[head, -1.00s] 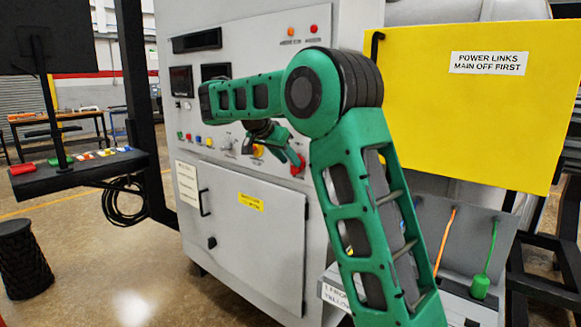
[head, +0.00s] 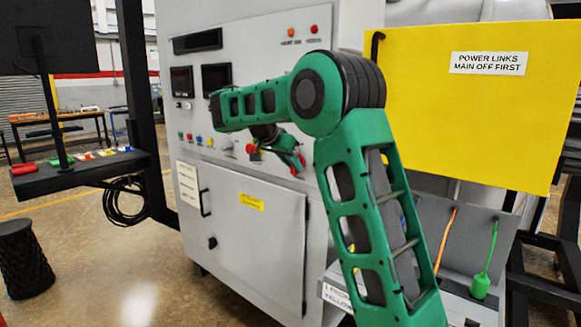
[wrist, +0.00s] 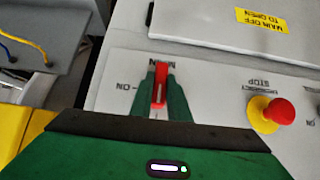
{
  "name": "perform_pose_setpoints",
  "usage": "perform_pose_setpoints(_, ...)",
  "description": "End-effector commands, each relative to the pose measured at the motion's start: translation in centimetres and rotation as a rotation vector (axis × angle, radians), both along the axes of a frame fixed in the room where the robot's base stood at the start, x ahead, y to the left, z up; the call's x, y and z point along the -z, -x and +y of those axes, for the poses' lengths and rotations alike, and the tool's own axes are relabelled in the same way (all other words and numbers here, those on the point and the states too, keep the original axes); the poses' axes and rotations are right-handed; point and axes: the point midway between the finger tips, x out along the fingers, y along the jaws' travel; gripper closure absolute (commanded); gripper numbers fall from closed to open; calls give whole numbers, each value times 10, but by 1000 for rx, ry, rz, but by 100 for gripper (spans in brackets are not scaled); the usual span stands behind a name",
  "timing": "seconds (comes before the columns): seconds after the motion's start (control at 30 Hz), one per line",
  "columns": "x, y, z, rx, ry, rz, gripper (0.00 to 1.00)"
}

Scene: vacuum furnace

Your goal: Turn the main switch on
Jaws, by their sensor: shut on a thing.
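The main switch is a red handle (wrist: 160,82) on the grey panel in the wrist view. It stands nearly upright in the picture, by an upside-down MAIN label, with an ON label (wrist: 124,86) to its left. The green fingers of my gripper (wrist: 161,92) are on both sides of the handle and shut on it. In the head view my gripper (head: 299,163) is at the right part of the cabinet front, where red shows by the fingers; the handle is mostly hidden there.
A red emergency stop knob on a yellow base (wrist: 271,114) sits right of the switch in the wrist view. The cabinet (head: 255,225) has a closed lower door. A yellow cover (head: 460,110) reads POWER LINKS MAIN OFF FIRST. Orange and green leads hang at the lower right.

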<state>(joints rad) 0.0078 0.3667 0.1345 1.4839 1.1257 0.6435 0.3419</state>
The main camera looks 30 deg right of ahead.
Motion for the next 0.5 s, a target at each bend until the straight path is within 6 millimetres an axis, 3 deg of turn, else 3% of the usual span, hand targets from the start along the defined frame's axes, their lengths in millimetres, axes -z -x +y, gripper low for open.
perform_pose_setpoints(0.5, -3, 1, 2, -8, -85, -250, 100)
